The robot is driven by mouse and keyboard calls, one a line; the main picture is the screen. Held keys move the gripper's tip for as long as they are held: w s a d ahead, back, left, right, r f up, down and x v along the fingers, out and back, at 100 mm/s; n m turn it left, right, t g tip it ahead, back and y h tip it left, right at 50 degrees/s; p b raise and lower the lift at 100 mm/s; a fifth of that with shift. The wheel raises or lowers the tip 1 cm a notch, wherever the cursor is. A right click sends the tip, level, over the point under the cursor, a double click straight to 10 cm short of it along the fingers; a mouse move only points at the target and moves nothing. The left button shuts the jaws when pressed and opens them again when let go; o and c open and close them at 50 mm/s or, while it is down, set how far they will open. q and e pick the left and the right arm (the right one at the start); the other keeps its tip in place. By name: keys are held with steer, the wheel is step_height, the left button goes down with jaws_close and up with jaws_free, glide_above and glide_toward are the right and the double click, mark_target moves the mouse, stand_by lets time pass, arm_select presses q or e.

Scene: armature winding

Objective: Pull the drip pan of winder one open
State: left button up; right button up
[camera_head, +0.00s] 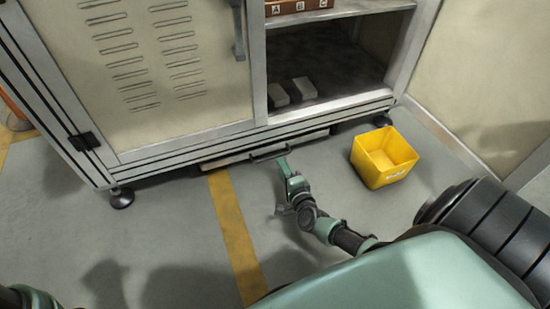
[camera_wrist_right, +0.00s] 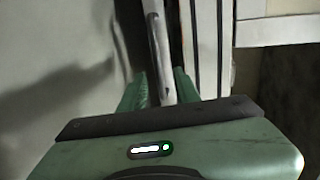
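The drip pan (camera_head: 222,160) is a low, light-fronted tray under the bottom edge of the winder cabinet. Its front lies about level with the cabinet's lower edge. A dark bar handle (camera_head: 262,156) sits on that front. My right gripper (camera_head: 285,164) is at the right part of this handle. In the right wrist view, a grey bar (camera_wrist_right: 160,50), seemingly the handle, runs between the green fingers of my right gripper (camera_wrist_right: 161,88). I cannot tell whether the fingers press on it. My left gripper is not shown; only a bit of my left arm shows at the lower left.
A yellow bin (camera_head: 374,171) stands on the floor just right of my right gripper. The cabinet (camera_head: 170,75) has a foot (camera_head: 121,198) at its left corner. A wall stands at the right. The floor before the pan is clear, with a yellow stripe (camera_head: 233,230).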

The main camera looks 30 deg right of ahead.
mark_target(275, 157)
steer(key=b+x, duration=0.1)
steer(key=x, duration=0.1)
steer(key=b+x, duration=0.1)
steer(key=x, duration=0.1)
steer(key=b+x, duration=0.1)
steer(key=x, duration=0.2)
steer(key=shift+d+f+b, duration=0.1)
steer(key=shift+f+b, duration=0.25)
steer(key=shift+b, duration=0.05)
steer(key=shift+w+d+r, duration=0.1)
steer(key=shift+w, duration=0.2)
jaws_close()
stand_by(0.7)
